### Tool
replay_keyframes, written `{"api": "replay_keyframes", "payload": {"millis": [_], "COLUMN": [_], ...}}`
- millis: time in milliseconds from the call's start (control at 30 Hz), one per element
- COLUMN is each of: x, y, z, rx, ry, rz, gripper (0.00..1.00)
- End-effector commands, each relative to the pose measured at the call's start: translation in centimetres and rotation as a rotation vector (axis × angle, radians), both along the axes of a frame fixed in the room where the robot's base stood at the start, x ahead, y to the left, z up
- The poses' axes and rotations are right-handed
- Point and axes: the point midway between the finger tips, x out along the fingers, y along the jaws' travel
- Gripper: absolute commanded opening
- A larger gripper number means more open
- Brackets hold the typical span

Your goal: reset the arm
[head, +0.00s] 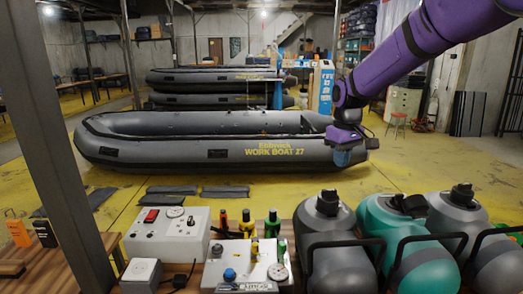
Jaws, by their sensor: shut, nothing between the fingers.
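My purple arm (425,45) comes in from the upper right and reaches down to the left. My gripper (343,158) is at its lower end, in front of the right end of a grey inflatable boat in the head view. It is shut and holds nothing. It hangs above and behind the bottles on the bench, apart from them. The fingertips are small and partly lost against the boat's dark side.
The grey boat (190,150) rests on the yellow floor. The bench holds a grey bottle (325,215), a teal bottle (392,225), another grey bottle (460,215), a switch box (165,235) and a gauge panel (240,262). A metal post (48,130) stands left.

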Motion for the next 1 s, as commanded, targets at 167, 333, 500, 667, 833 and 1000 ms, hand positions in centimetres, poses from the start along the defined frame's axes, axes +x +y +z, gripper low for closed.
{"api": "replay_keyframes", "payload": {"millis": [167, 333, 500, 667, 833, 1000], "x": [-4.5, -8.8, -13.4, -17.7, -22.2, -26.7], "y": [-1.1, -2.1, -3.0, -3.7, -4.4, -5.0], "z": [4.1, 6.9, 9.0, 10.4, 11.1, 11.2], "rx": [0.000, 0.005, 0.015, 0.029, 0.047, 0.068], "ry": [-0.059, -0.111, -0.163, -0.211, -0.262, -0.311], "rz": [-0.061, -0.119, -0.177, -0.232, -0.291, -0.348], "gripper": [0.00, 0.00, 0.00, 0.00, 0.00, 0.00]}}
